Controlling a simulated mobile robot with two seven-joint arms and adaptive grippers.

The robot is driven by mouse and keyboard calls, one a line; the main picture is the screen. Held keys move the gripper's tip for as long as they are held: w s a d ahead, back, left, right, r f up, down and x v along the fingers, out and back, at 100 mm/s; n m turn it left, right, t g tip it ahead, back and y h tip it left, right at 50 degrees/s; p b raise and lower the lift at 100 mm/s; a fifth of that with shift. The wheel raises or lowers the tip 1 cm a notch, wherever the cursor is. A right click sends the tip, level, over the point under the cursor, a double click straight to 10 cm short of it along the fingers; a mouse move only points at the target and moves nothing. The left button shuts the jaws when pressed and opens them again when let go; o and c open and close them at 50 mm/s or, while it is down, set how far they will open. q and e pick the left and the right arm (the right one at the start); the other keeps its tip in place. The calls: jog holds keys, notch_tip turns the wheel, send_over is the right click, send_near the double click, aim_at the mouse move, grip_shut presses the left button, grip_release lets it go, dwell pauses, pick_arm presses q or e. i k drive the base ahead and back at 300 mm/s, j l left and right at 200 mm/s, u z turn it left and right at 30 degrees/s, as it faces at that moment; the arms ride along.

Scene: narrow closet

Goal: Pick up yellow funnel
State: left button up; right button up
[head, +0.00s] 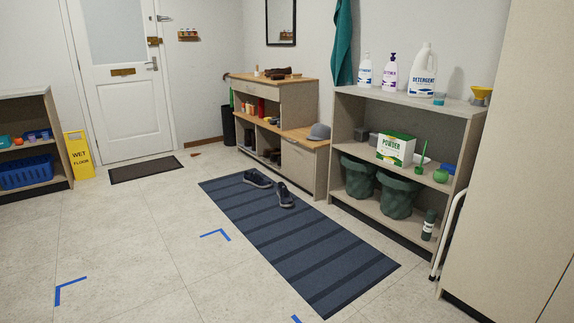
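The yellow funnel (481,93) sits at the right end of the top of the grey shelf unit (378,97) on the right. Its wide mouth faces up, and its lower part is hard to make out against the shelf top. A small teal-capped container (439,99) stands to its left, apart from it. Neither of my grippers shows in the head view.
Bottles, including a white detergent jug (422,70), share the shelf top. A tall beige cabinet (510,160) and a white folded frame (447,235) stand right of the shelf. A striped blue rug (300,245) with shoes lies in front.

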aim_at(481, 92)
jog(key=i+j+u, duration=0.1)
jog(key=i, duration=0.7)
jog(key=i+j+u, duration=0.15)
jog(key=i, duration=0.65)
jog(key=i+j+z, duration=0.1)
jog(key=i+z, duration=0.25)
jog(key=i+j+z, duration=0.25)
jog(key=z, duration=0.15)
jog(key=i+j+z, duration=0.9)
jog(key=j, duration=0.3)
